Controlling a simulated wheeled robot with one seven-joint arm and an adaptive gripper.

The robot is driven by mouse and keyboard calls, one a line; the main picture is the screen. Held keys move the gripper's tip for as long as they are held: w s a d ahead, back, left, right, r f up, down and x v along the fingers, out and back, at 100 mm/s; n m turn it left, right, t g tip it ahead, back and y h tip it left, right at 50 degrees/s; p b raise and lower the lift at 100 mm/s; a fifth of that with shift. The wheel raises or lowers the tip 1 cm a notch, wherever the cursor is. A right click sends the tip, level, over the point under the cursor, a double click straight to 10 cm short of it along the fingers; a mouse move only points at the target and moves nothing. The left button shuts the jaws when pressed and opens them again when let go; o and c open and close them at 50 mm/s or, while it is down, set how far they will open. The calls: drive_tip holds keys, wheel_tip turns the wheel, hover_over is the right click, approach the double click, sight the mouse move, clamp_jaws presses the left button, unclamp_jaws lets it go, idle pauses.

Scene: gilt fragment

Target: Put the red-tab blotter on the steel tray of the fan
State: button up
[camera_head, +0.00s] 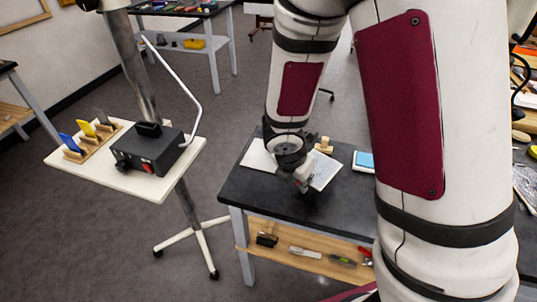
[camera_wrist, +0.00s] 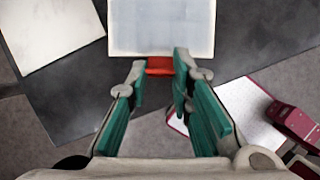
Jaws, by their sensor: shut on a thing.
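My gripper (camera_wrist: 159,72) has its teal-padded fingers on either side of a red tab (camera_wrist: 159,65) and is shut on it. The tab sits at the near edge of a pale, flat blotter (camera_wrist: 162,28), which extends ahead of the fingers in the wrist view. In the head view my gripper (camera_head: 303,184) is low over the dark worktable, with the pale blotter (camera_head: 326,172) just right of it. Whether the blotter touches the tabletop is unclear. I cannot clearly make out a fan or its steel tray.
The dark worktable (camera_head: 270,190) also bears a white sheet (camera_head: 257,156), a small wooden block (camera_head: 324,145) and a blue-topped pad (camera_head: 364,161). Its lower shelf (camera_head: 290,235) holds tools. At left, a pale stand top (camera_head: 95,176) carries a black box (camera_head: 150,149) and coloured pieces in a wooden rack.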

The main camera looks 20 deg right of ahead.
drive_tip(key=shift+w+f+b, duration=0.3)
drive_tip(key=shift+w+f, duration=0.35)
drive_tip(key=shift+w, duration=0.1)
drive_tip(key=w+a, duration=0.3)
drive_tip(key=w, duration=0.1)
drive_tip(key=w+a+f+p, duration=0.1)
drive_tip(key=w+a, duration=0.2)
drive_tip(key=a, duration=0.1)
drive_tip(key=w+a+p, duration=0.1)
drive_tip(key=w+a, duration=0.2)
drive_tip(key=w, duration=0.1)
drive_tip(key=shift+w+a+f, duration=0.15)
drive_tip(key=shift+w+f, duration=0.05)
drive_tip(key=shift+w, duration=0.15)
drive_tip(key=shift+f+p, duration=0.35)
drive_tip(key=shift+f, duration=1.4)
drive_tip(key=shift+f, duration=0.15)
drive_tip(key=o, duration=0.9)
drive_tip(key=shift+c, duration=0.2)
